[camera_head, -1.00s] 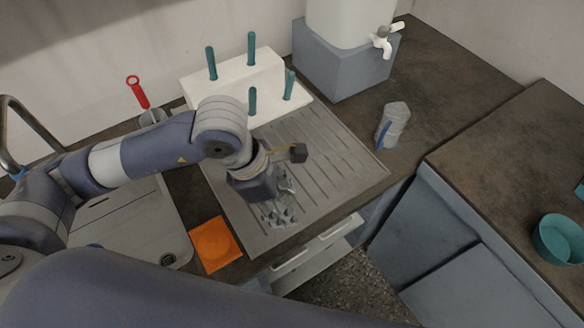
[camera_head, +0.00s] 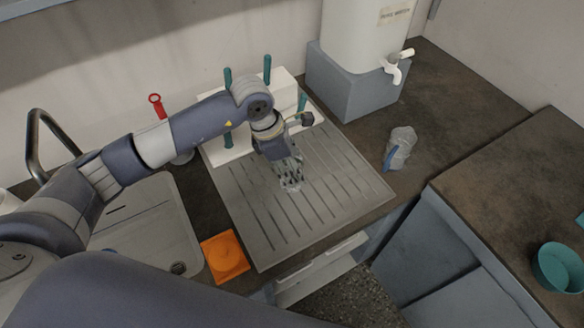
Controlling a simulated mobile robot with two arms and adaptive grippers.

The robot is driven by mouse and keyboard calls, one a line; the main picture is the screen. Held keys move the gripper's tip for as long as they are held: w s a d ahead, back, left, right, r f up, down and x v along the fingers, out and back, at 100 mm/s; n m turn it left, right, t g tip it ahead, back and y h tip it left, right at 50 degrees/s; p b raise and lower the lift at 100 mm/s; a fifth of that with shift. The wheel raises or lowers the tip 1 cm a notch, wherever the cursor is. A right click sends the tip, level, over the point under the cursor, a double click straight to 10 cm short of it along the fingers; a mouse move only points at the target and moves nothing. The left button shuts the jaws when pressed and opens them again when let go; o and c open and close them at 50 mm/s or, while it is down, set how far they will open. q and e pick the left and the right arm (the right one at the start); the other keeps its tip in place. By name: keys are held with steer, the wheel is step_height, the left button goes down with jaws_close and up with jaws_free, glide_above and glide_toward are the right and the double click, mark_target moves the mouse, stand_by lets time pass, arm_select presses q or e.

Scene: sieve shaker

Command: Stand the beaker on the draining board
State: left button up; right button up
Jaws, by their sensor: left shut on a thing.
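My left gripper (camera_head: 290,180) points down over the draining board (camera_head: 315,205), near its back middle. It is shut on a small, pale, see-through thing (camera_head: 291,187), which I take to be the beaker. The fingers hide most of it, so I cannot tell its tilt or whether its base touches the board. The grooved grey board lies flat to the right of the sink, and its front and right parts are bare. My right gripper is not in view.
A white rack with teal pegs (camera_head: 267,70) stands behind the board. A white tank (camera_head: 350,30) on a grey block stands behind.

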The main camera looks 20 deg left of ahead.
arm_select(q)
steer(key=shift+w+a+f, duration=0.1)
steer(key=shift+w, duration=0.35)
step_height(320, 180, down, 3)
steer(key=shift+s+r+p, duration=0.1)
steer(key=shift+r+p, duration=0.05)
steer(key=shift+p, duration=0.7)
steer(key=shift+f, duration=0.35)
steer(key=shift+f, duration=0.15)
steer(key=o, duration=1.1)
